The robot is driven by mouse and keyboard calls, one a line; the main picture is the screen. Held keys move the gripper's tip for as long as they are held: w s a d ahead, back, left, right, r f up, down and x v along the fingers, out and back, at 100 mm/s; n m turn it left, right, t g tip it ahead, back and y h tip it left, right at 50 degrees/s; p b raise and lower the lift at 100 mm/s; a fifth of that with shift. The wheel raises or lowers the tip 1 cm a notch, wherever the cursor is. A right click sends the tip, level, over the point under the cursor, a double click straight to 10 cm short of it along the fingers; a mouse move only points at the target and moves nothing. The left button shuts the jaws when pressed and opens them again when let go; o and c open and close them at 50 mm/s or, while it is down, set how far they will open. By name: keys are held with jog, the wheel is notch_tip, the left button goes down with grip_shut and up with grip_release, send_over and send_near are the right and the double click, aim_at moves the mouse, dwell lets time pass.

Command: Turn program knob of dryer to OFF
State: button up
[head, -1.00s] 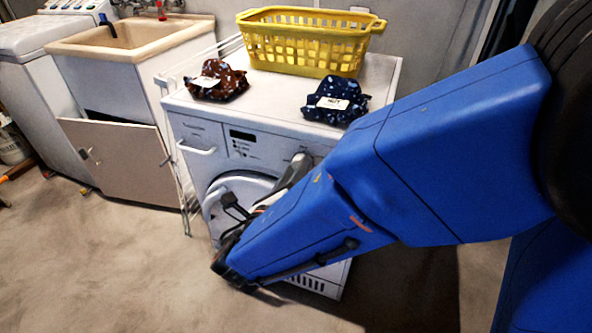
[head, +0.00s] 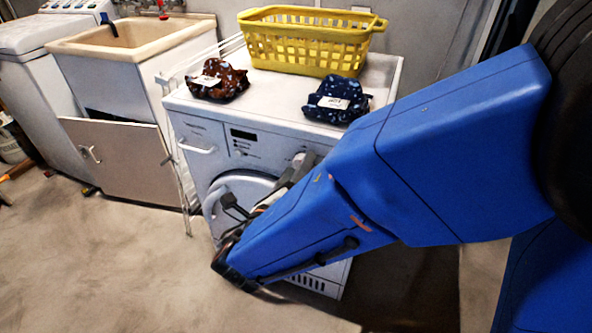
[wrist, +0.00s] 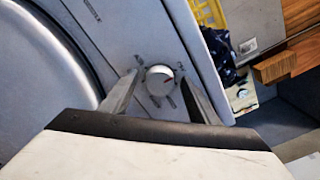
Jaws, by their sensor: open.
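The dryer (head: 205,135) is the white front-loading machine in the middle of the head view. It also shows in the wrist view (wrist: 150,30), turned on its side. My gripper (wrist: 160,88) is open, with one finger on each side of the knob. I cannot tell whether either finger touches it. In the head view my arm hides most of the knob area.
A yellow basket (head: 308,55) and two dark patterned cloth bundles, one brown (head: 217,80) and one navy (head: 336,97), sit on the dryer top. A sink cabinet (head: 120,160) with its door open stands to the left. The floor (head: 90,270) in front is clear.

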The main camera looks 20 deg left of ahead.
jog(key=s+a, duration=0.1)
jog(key=s, duration=1.6)
jog(key=shift+s+a, duration=0.15)
jog(key=shift+s, duration=0.05)
jog(key=shift+w, duration=0.1)
